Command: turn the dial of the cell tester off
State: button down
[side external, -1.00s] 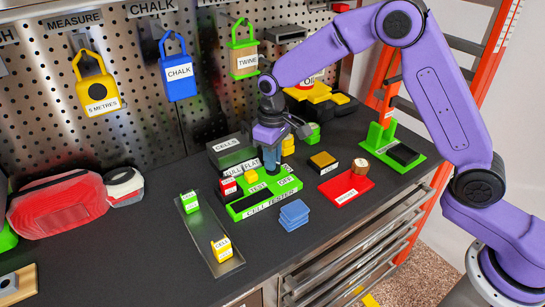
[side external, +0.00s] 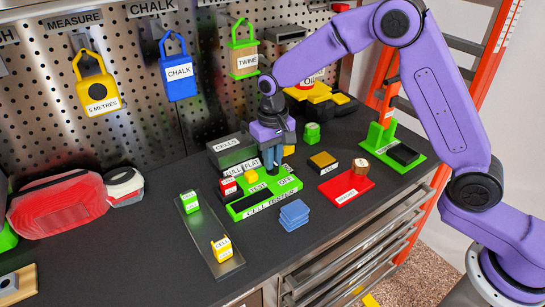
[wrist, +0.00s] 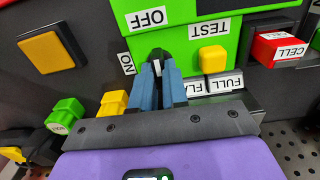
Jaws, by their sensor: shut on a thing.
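The green cell tester (side external: 262,203) lies on the dark bench top. Its OFF label (wrist: 146,19), ON label (wrist: 127,63) and TEST label (wrist: 209,28) show in the wrist view. My gripper (side external: 271,168) points down onto the tester beside the OFF label, its blue fingers closed around the black dial (wrist: 158,54). A white mark shows between the fingers in the wrist view; the rest of the dial is mostly hidden, so I cannot tell its exact angle.
A yellow piece (wrist: 212,59) and a red cell (side external: 228,187) are close to the dial. A metal tray (side external: 211,238) with a green and a yellow cell lies left. Blue pads (side external: 294,213) and a red tray (side external: 346,187) lie right.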

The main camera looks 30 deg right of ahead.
jog(key=shift+w+r, duration=0.1)
jog(key=c, duration=1.1)
grip_release()
jog(key=shift+c, duration=0.2)
notch_tip(320, 180, up, 12)
jog(key=s+d+f+n, duration=0.1)
jog(key=s+d+n, duration=0.3)
jog(key=s, duration=0.7)
jog(key=s+d+f+n, duration=0.1)
jog(key=s+d+n, duration=0.3)
jog(key=s, duration=0.8)
jog(key=s+d+f+n, duration=0.2)
jog(key=s+d+n, duration=0.2)
jog(key=s, duration=0.7)
jog(key=shift+s+d+n, duration=0.35)
jog(key=shift+d+n, duration=0.05)
jog(key=shift+d, duration=0.25)
